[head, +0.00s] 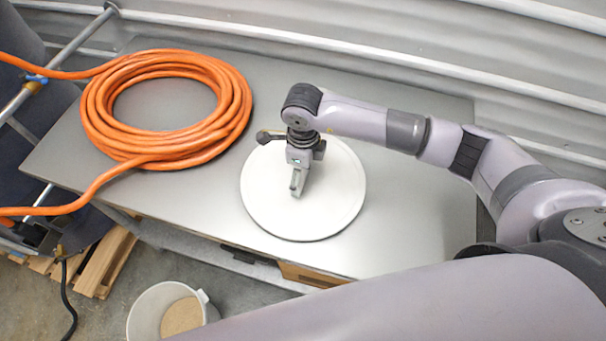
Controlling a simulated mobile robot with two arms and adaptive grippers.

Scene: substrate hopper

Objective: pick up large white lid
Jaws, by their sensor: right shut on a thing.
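The large white lid (335,200) is a flat round disc lying on the grey metal table (420,230), near its middle. My right gripper (297,190) comes in from the right and points down over the lid's upper left part. Its jaws are shut on the lid, seemingly at a raised part near the centre. The gripper hides the exact contact and part of the lid's far edge. My left gripper is not in view.
A coil of orange hose (235,100) lies on the table's left, its ends running off left. A white bucket (145,312) with tan grains stands on the floor in front, by a wooden pallet (105,262). A corrugated wall (400,50) runs behind. The table's right part is clear.

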